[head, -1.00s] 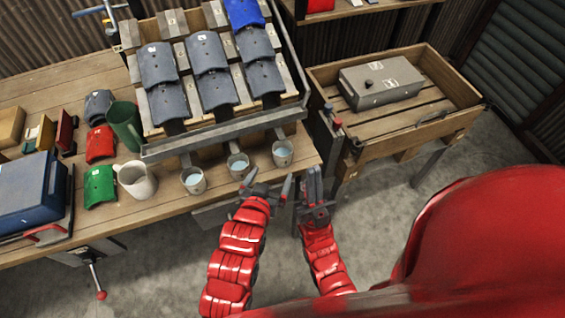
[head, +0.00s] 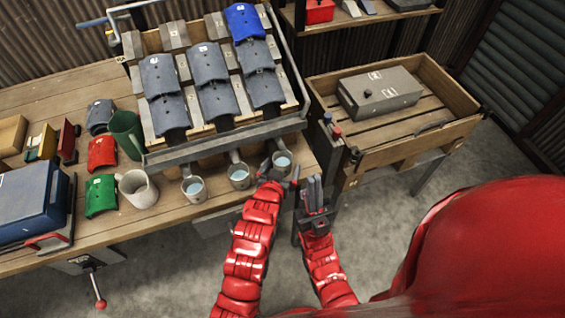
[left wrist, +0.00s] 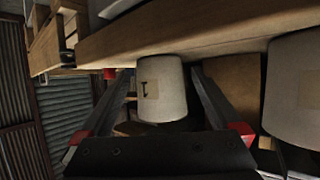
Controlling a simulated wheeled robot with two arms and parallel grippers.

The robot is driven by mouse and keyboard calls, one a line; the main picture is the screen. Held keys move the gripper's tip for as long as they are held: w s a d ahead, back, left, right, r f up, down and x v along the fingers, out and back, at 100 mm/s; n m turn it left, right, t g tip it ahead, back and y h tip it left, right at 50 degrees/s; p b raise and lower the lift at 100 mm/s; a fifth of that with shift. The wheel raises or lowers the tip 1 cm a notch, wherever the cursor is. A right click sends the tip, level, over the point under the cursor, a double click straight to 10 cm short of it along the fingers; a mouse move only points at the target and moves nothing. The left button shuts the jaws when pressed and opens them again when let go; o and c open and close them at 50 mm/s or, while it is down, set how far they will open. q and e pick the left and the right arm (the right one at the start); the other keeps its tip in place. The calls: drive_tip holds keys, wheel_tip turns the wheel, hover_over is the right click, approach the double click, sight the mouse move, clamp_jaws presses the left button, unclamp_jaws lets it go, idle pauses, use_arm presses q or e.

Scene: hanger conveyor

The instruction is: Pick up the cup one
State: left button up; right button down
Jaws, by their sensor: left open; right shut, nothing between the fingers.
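Three small pale cups with bluish contents stand in a row at the table's front edge, under the rack's spouts. The rightmost cup (head: 282,160) is at my left gripper (head: 278,173), which is open around it with a finger on each side. In the left wrist view this cup (left wrist: 165,98) carries a label with a dark stroke like a "1" and sits between the spread fingers; I cannot tell whether they touch it. The middle cup (head: 239,178) and left cup (head: 193,190) stand to its left. My right gripper (head: 314,190) is shut and empty, just right of the left one.
A rack of dark curved tiles (head: 215,98) stands behind the cups. A wooden crate table (head: 405,140) holding a grey box (head: 380,92) stands right.

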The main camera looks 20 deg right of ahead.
use_arm(q)
drive_tip(key=shift+w+d+f, duration=0.15)
drive_tip(key=shift+w+d, duration=0.15)
drive_tip(key=shift+w, duration=0.2)
drive_tip(key=shift+f, duration=0.1)
drive_tip(key=c, duration=1.4)
drive_tip(key=shift+c, duration=0.2)
